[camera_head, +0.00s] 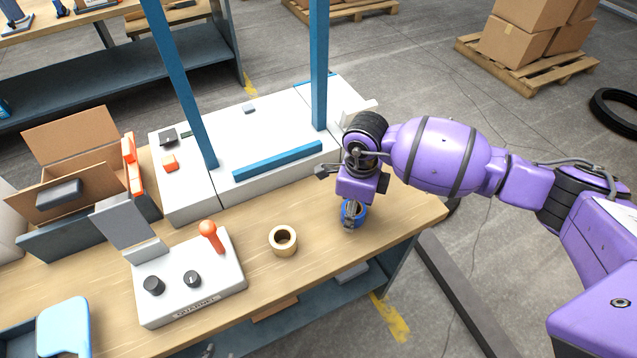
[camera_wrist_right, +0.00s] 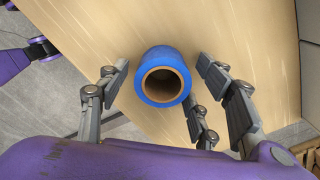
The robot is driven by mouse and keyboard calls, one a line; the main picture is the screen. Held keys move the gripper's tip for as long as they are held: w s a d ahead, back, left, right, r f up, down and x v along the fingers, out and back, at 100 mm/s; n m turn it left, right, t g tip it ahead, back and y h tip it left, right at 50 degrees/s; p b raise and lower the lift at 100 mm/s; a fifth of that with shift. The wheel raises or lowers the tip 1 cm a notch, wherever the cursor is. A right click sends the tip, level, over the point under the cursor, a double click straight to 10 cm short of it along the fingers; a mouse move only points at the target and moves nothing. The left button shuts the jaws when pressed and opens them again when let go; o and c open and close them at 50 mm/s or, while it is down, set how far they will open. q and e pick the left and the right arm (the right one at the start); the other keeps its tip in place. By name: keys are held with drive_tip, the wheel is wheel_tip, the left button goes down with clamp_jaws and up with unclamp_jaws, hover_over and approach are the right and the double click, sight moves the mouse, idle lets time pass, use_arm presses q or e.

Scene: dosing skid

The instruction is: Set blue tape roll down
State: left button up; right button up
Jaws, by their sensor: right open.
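The blue tape roll (camera_head: 354,209) stands on the wooden table top near its right front side, mostly hidden by my right gripper in the head view. In the right wrist view the blue tape roll (camera_wrist_right: 163,76) shows its round opening and brown core. My right gripper (camera_head: 352,222) is right over it. In the right wrist view its fingers (camera_wrist_right: 160,95) are spread on both sides of the roll, with a gap on the left and a smaller one on the right. My left gripper is in neither view.
A tan tape roll (camera_head: 283,240) stands left of the blue one. A control box (camera_head: 190,280) with an orange-topped lever is further left. A white machine (camera_head: 250,145) with blue posts stands behind. The table's right edge is close by.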

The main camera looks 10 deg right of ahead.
wheel_tip(320, 180, up, 12)
drive_tip(key=shift+r, duration=0.15)
idle(0.5)
